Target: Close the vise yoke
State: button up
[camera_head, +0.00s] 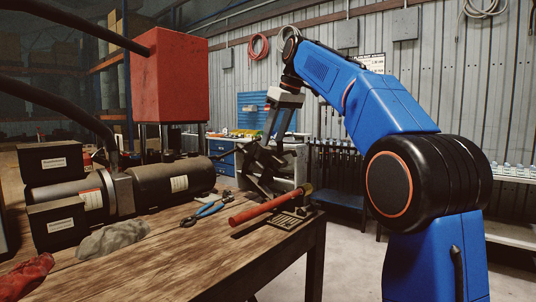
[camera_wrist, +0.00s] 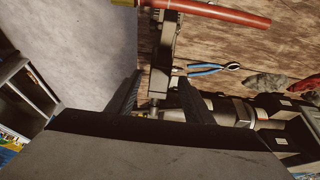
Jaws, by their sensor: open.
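The vise (camera_head: 258,172) is a dark metal frame at the far right corner of the wooden bench, partly hidden by my gripper. Its yoke appears raised and tilted, but its exact angle is hard to tell. A red tube (camera_head: 270,206) lies beside the vise base plate (camera_head: 291,217); it also shows at the top of the wrist view (camera_wrist: 225,11). My gripper (camera_head: 272,138) points down over the upper part of the vise. In the wrist view my gripper (camera_wrist: 158,88) is open, with a dark vise bar (camera_wrist: 166,42) reaching between its fingers. Contact cannot be told.
Blue-handled pliers (camera_head: 207,209), a grey rag (camera_head: 112,238) and a red cloth (camera_head: 24,274) lie on the bench (camera_head: 165,262). A machine with a red block (camera_head: 171,75) and black cylinders stands at left. A blue drawer cabinet (camera_head: 222,157) stands behind. Floor at right is clear.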

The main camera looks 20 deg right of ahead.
aim_at(269, 149)
jog(key=shift+x, duration=3.2)
jog(key=shift+s, duration=0.1)
jog(key=shift+c, duration=0.6)
grip_shut()
